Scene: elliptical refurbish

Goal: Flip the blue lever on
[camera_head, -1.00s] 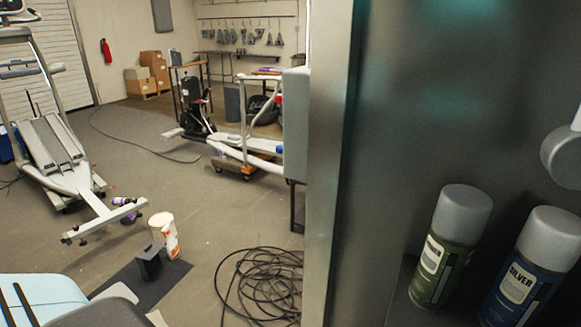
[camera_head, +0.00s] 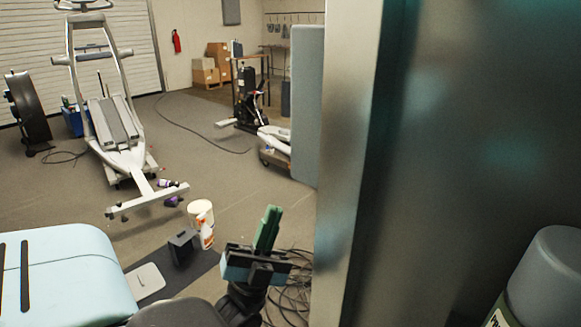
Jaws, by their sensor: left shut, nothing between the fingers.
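My left gripper (camera_head: 268,228), with green fingers on a blue and black wrist, shows at the lower middle. Its fingers are together, point up and hold nothing. It is beside the tall metal edge (camera_head: 345,190) and appears above the floor and the black cable coil. I cannot make out a blue lever in this view. My right gripper does not show.
The metal cabinet edge and dark panel (camera_head: 470,130) fill the right side, with a grey-capped spray can (camera_head: 545,275) at lower right. An elliptical machine (camera_head: 118,130) stands at left. A white tub (camera_head: 200,210) and a black box (camera_head: 183,248) stand on the floor.

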